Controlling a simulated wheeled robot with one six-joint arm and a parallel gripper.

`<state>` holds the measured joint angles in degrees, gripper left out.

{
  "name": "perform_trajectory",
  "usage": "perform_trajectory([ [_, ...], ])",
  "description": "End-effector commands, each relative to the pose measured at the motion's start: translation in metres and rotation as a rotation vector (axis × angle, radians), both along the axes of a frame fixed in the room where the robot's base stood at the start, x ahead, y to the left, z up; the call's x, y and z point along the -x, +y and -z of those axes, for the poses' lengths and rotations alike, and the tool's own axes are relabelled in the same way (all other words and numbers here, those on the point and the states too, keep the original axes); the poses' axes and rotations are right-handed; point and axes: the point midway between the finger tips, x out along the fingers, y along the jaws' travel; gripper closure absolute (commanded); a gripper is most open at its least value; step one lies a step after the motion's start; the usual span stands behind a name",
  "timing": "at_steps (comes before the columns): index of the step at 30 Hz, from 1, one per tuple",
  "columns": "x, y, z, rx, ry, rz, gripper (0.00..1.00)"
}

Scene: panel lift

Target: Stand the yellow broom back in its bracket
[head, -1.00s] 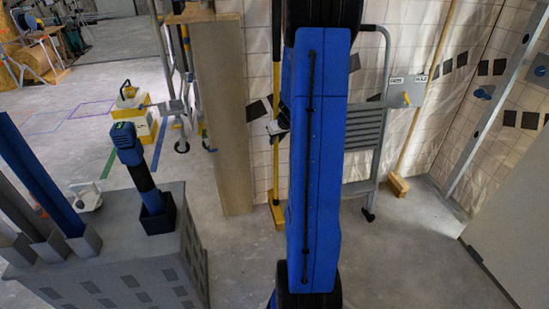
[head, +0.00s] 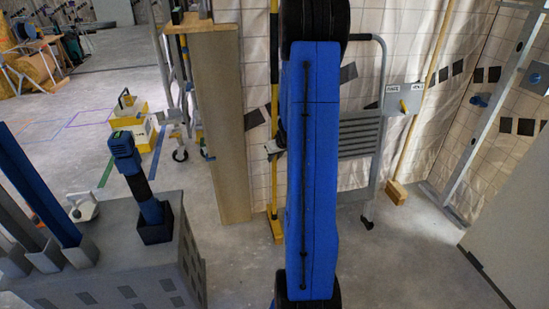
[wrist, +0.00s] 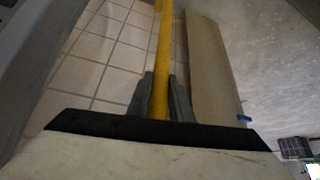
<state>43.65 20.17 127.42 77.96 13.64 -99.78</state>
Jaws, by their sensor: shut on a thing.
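The yellow broom stands near upright just left of my arm in the head view, its yellow handle (head: 274,95) with a dark section higher up and its yellow foot (head: 276,229) at floor level. My gripper (head: 277,146) is at the handle about mid-height, partly hidden by my blue arm. In the wrist view the yellow handle (wrist: 163,50) runs between the two grey fingers of my gripper (wrist: 161,90), which are shut on it. I cannot make out the bracket for sure; my arm covers part of the wall.
A wooden board (head: 218,130) stands close left of the broom. A grey cabinet (head: 110,285) is front left. Open floor lies at the right.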

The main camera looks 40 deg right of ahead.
Motion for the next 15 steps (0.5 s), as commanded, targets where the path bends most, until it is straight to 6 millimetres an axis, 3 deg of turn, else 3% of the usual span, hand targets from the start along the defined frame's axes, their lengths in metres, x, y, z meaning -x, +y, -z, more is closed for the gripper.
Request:
perform_trajectory([
  [6,-0.0003,-0.0002,0.0024,0.0,-0.001,0.0,1.0],
  [7,-0.0001,0.0,0.0024,0.001,0.0,-0.001,0.74],
  [9,-0.0001,0.0,0.0024,0.0,0.0,0.0,0.62],
  [15,-0.0001,0.0,0.0024,0.0,0.0,0.0,0.62],
])
